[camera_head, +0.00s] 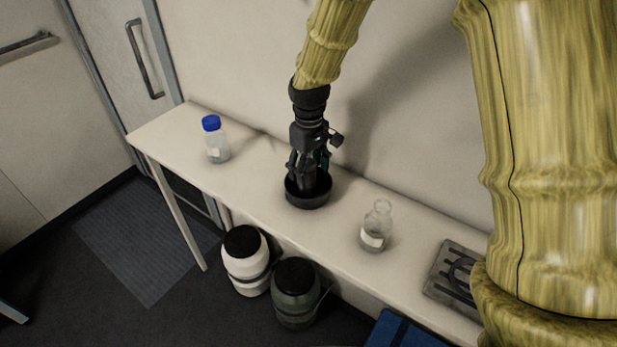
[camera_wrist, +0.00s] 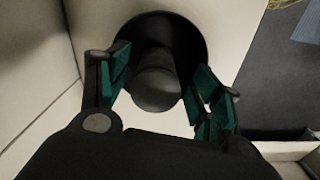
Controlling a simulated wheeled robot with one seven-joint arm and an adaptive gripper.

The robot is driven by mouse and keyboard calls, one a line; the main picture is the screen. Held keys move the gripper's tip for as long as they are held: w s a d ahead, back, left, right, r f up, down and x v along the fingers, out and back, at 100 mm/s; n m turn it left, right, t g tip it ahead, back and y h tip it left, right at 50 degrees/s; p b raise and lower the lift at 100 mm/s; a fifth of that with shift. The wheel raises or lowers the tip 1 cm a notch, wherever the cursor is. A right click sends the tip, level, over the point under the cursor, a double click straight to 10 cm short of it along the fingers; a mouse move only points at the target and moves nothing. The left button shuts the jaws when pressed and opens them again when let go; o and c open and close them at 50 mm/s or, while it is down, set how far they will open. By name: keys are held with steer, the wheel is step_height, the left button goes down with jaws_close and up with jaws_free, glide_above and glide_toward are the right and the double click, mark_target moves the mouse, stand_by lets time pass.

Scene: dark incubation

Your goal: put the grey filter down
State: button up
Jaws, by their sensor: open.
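The grey filter (camera_head: 308,201) looks nearly black here. It is a wide round piece that stands upright on the white bench, with its underside on the top as far as I can see. In the wrist view the filter (camera_wrist: 156,88) shows a thick rounded stem rising from a dark disc. My gripper (camera_head: 308,178) points straight down over it. In the wrist view my gripper (camera_wrist: 162,72) is open, with one green-padded finger on each side of the stem. Light gaps show beside the lower stem; contact higher up is hard to tell.
A blue-capped bottle (camera_head: 216,145) stands left on the bench (camera_head: 262,180). An open clear glass bottle (camera_head: 377,227) stands to the right, and a grey slotted plate (camera_head: 452,275) lies beyond it. Two lidded drums (camera_head: 246,262) (camera_head: 296,295) sit on the floor below.

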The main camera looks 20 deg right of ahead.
steer(key=shift+r+b, duration=1.15)
steer(key=shift+r, duration=3.1)
